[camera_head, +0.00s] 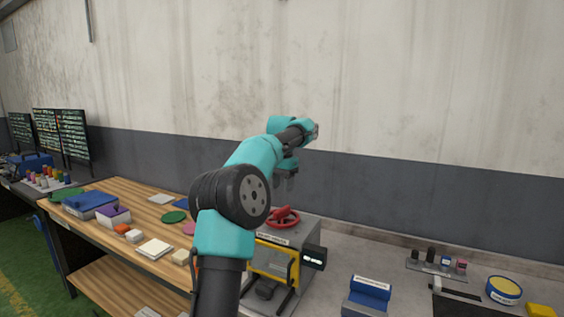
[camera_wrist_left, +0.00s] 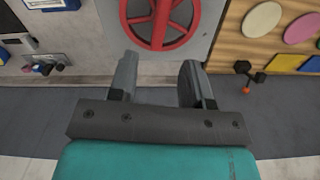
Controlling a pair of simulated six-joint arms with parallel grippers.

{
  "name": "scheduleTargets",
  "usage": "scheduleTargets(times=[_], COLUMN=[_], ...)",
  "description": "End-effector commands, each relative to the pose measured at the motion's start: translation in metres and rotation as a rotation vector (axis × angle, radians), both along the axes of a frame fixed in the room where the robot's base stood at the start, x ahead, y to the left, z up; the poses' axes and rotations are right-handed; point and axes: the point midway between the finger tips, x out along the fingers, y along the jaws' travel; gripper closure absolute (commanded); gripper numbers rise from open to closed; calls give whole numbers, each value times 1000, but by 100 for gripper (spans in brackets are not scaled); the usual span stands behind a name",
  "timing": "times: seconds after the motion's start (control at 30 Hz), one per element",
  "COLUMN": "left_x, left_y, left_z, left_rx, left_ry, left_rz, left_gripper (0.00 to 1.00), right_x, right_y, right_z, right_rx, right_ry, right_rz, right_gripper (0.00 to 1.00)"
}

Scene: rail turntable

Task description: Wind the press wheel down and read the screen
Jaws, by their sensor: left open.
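The grey press (camera_head: 312,232) stands on the bench, with a red handwheel (camera_head: 284,222) on its top. A small lit screen (camera_head: 314,257) sits on its right side; its text is too small to read. My left gripper (camera_head: 290,183) points down above the wheel, apart from it. In the left wrist view, the left gripper (camera_wrist_left: 158,80) is open and empty, and the red wheel (camera_wrist_left: 160,22) lies beyond its fingertips at the top edge. My left arm hides part of the press front. My right gripper is not in view.
A yellow frame (camera_head: 262,260) is on the press front. Left is a wooden bench (camera_head: 120,190) with blocks and coloured discs. Right are a blue block (camera_head: 369,293), a small rack (camera_head: 436,262) and a yellow-topped round tin (camera_head: 504,290). The wall stands behind.

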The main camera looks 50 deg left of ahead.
Motion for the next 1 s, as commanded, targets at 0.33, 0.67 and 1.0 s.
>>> scheduleTargets(times=[0.33,0.67,1.0], left_x=[1,1,0], left_y=[0,0,-1], left_z=[45,71,81], left_rx=[1,0,0], left_ry=[-2,-1,0], left_rz=[0,0,0], left_gripper=[55,55,55], right_x=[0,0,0], right_y=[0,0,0], right_z=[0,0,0], right_rx=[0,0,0], right_ry=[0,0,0], right_rz=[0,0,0], right_gripper=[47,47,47])
